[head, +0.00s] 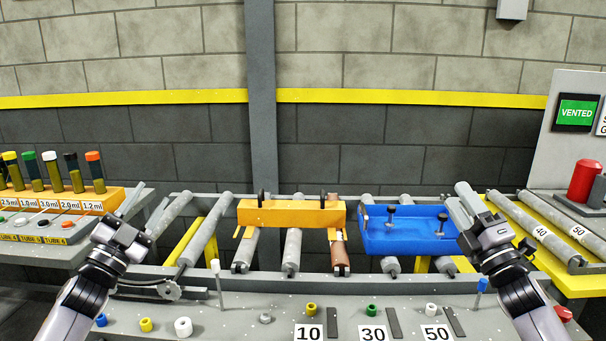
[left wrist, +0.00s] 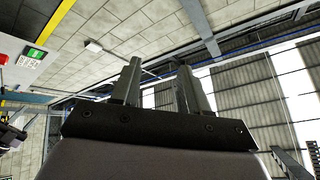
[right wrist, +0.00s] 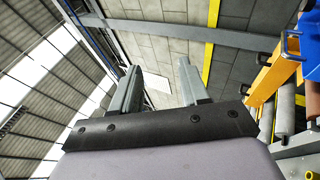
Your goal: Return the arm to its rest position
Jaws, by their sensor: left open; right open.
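My left gripper (head: 136,204) is raised at the left of the head view, above the near edge of the rollers. In the left wrist view its two fingers (left wrist: 157,88) stand apart with nothing between them. My right gripper (head: 468,203) is raised at the right, in front of the right edge of the blue tray (head: 405,240). In the right wrist view its fingers (right wrist: 160,90) are also apart and empty. Both grippers point up and away, and neither appears to hold anything.
An orange fixture (head: 291,216) sits over the rollers (head: 206,228) in the middle. A grey front panel (head: 240,315) carries coloured knobs and cards marked 10, 30 and 50. A rack of vials (head: 66,203) is at left. A red cylinder (head: 584,181) and "VENTED" sign (head: 576,112) are at right.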

